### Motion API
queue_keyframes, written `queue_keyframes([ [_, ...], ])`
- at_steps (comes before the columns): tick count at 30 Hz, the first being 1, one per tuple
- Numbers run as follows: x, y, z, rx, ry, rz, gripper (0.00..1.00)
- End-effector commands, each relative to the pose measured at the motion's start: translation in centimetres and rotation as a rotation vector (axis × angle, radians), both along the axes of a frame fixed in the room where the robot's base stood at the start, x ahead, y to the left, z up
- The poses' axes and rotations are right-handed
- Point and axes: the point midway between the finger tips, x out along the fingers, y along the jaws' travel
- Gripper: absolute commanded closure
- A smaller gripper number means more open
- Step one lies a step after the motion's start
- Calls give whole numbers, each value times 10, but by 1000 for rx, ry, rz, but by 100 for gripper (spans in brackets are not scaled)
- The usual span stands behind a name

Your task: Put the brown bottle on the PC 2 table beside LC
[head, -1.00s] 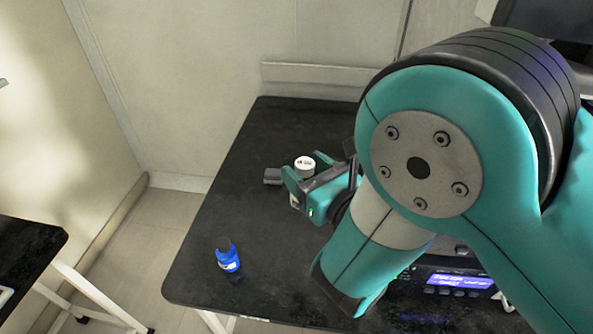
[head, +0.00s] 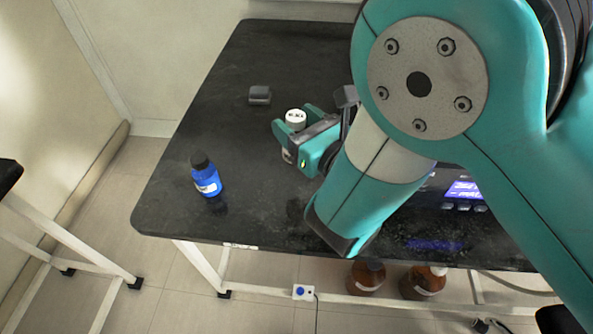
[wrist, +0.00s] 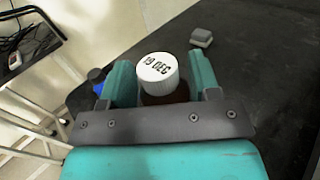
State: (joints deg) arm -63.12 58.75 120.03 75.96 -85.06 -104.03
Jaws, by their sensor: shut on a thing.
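My gripper (head: 296,130) is shut on a brown bottle with a white cap (head: 295,117). In the wrist view the bottle (wrist: 165,97) is upright between the teal fingers, its cap marked "19 DEC". Most of its body is hidden by the gripper, and I cannot tell whether its base touches the black table (head: 235,130) below. A blue bottle (head: 206,178) with a black cap stands on the table to the left, apart from my gripper. A small label (head: 240,246) on the table's front edge is unreadable.
A small grey object (head: 260,95) lies behind the gripper. A device with a lit blue display (head: 463,190) is at the right. Brown bottles (head: 366,278) (head: 424,283) stand below the table's front edge. Another table (head: 9,175) is at far left. The table's back left is clear.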

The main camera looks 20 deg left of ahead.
Motion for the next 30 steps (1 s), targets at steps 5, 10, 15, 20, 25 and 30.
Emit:
queue_keyframes([
  [5, 0, 0, -40, 2, -1, 0, 72],
  [10, 0, 0, -49, 1, -1, 0, 72],
  [15, 0, 0, -62, 1, -1, 0, 72],
  [20, 0, 0, -88, 1, 0, 0, 72],
  [25, 0, 0, -91, 1, -1, 0, 72],
  [30, 0, 0, -90, 1, -1, 0, 72],
])
